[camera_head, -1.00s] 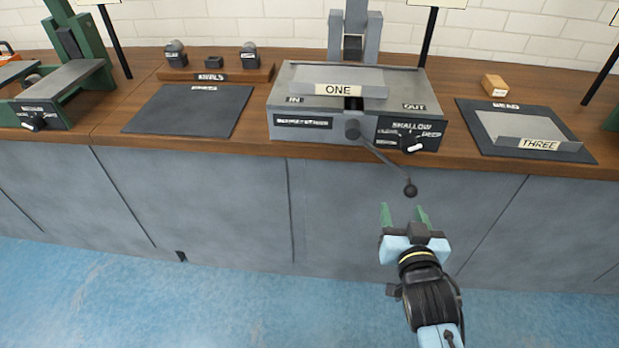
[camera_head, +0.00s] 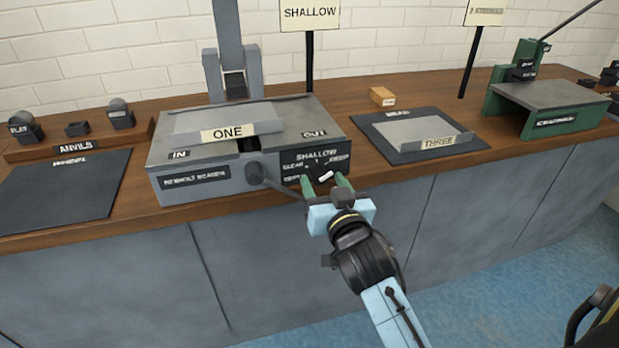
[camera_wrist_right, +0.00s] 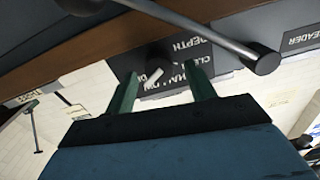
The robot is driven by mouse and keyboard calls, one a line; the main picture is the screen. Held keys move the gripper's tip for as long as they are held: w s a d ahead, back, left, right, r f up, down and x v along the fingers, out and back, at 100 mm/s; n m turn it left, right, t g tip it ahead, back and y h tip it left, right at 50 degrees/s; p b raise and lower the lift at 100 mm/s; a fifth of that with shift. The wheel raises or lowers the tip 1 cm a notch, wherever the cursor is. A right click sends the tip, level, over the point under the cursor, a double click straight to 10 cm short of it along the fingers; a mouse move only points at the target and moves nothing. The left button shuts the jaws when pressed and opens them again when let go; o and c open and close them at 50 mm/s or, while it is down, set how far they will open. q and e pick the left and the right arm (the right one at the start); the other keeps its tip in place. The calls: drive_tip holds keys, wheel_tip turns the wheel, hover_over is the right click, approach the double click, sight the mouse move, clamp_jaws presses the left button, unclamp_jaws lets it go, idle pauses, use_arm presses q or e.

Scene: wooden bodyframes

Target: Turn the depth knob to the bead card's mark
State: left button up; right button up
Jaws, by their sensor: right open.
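The depth knob (camera_head: 325,177) is a dark dial with a white bar on the front of the grey machine (camera_head: 220,185) labelled ONE. The bar slants up toward the right, on the side of the word DEEP. A card (camera_head: 310,14) on a post behind the machine reads SHALLOW. My right gripper (camera_head: 324,184) is open at the knob panel, its green fingers on either side of the knob in the picture. In the right wrist view the knob's white bar (camera_wrist_right: 152,78) shows between the fingers (camera_wrist_right: 163,88); contact cannot be told. My left gripper is out of view.
A tray labelled THREE (camera_head: 440,142) lies on a dark mat to the right, near a wooden block (camera_head: 382,96). A green machine (camera_head: 550,95) stands further right.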

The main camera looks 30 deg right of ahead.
drive_tip(key=shift+w+d, duration=0.15)
drive_tip(key=shift+w, duration=0.3)
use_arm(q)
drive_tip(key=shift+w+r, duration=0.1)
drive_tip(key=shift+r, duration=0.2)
use_arm(e)
drive_tip(key=c, duration=0.9)
drive_tip(key=shift+c, duration=0.4)
